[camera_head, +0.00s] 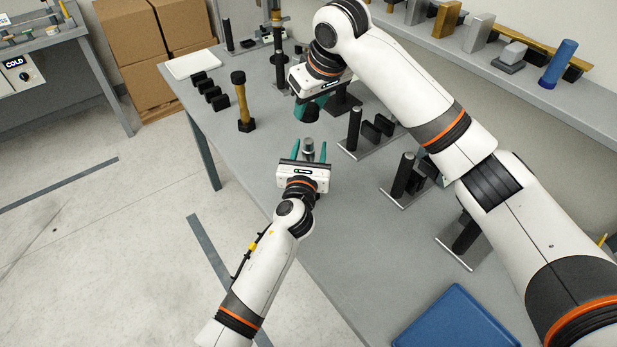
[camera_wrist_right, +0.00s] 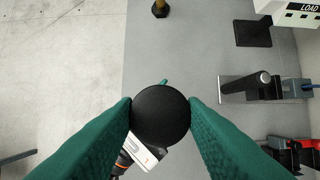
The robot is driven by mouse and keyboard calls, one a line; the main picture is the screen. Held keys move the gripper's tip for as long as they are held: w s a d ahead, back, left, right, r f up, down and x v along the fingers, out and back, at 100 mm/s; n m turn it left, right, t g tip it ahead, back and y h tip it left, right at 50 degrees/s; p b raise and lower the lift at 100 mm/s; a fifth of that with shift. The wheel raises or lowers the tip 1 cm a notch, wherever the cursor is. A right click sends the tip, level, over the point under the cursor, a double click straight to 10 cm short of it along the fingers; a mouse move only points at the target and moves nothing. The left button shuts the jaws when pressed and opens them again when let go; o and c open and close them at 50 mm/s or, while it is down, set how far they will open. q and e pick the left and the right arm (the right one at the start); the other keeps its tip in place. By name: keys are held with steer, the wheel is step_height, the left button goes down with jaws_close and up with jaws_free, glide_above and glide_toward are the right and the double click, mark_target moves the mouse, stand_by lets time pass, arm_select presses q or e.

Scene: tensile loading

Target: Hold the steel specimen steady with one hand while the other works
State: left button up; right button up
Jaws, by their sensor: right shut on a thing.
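The steel specimen appears as a short grey cylinder (camera_head: 308,146) between the fingers of my left gripper (camera_head: 309,148) in the head view. The left fingers stand apart with a gap on each side of it. My right gripper (camera_head: 312,108) hangs above and beyond the left one, pointing down. In the right wrist view its green fingers (camera_wrist_right: 160,115) are shut on a black round piece (camera_wrist_right: 160,114), seen end-on. That piece hides what lies below it, and I cannot tell whether it belongs to the specimen. Part of my left gripper (camera_wrist_right: 146,156) shows beneath it.
A brass specimen with black ends (camera_head: 242,103) stands on the grey bench (camera_head: 262,185). Several black fixtures stand along the bench's right side, including a black post on a plate (camera_head: 353,130). A blue tray (camera_head: 455,320) lies at the near end.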

arm_select(q)
jaws_close()
arm_select(e)
glide_above(308, 140)
steer(key=shift+s+d+f, duration=0.15)
steer(key=shift+s+f, duration=0.05)
steer(key=shift+f, duration=1.05)
steer(key=shift+s+d+f, duration=0.1)
steer(key=shift+s+f, duration=0.05)
steer(key=shift+f, duration=1.1)
steer(key=shift+f, duration=0.1)
steer(key=shift+f, duration=0.8)
steer(key=shift+f, duration=0.55)
